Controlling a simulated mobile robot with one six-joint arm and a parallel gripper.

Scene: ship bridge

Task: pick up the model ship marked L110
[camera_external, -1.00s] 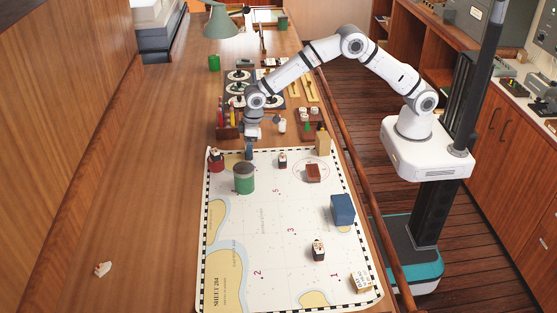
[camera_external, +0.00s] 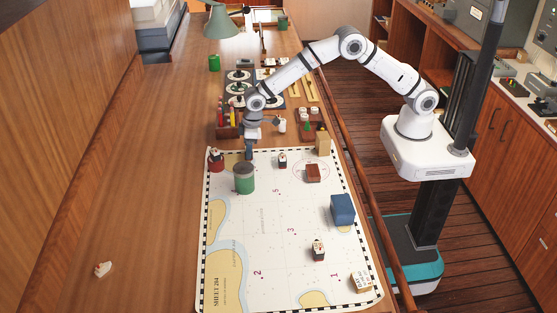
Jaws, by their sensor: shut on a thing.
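My gripper (camera_external: 249,154) points down at the far left part of the chart, just behind a green cylinder (camera_external: 244,181). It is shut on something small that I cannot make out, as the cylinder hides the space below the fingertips. Small model ships with dark hulls and white tops stand on the chart: one (camera_external: 282,161) right of my gripper, one (camera_external: 318,250) nearer the front right. A red and dark piece (camera_external: 215,160) stands at the far left corner. The marking L110 is not readable on any of them.
The chart (camera_external: 265,270) also bears a blue block (camera_external: 342,211), a brown block (camera_external: 313,173), a tan block (camera_external: 323,143) and a lettered cream block (camera_external: 361,282). A rack with red and yellow items (camera_external: 228,125) stands behind my gripper. The chart's middle is mostly clear.

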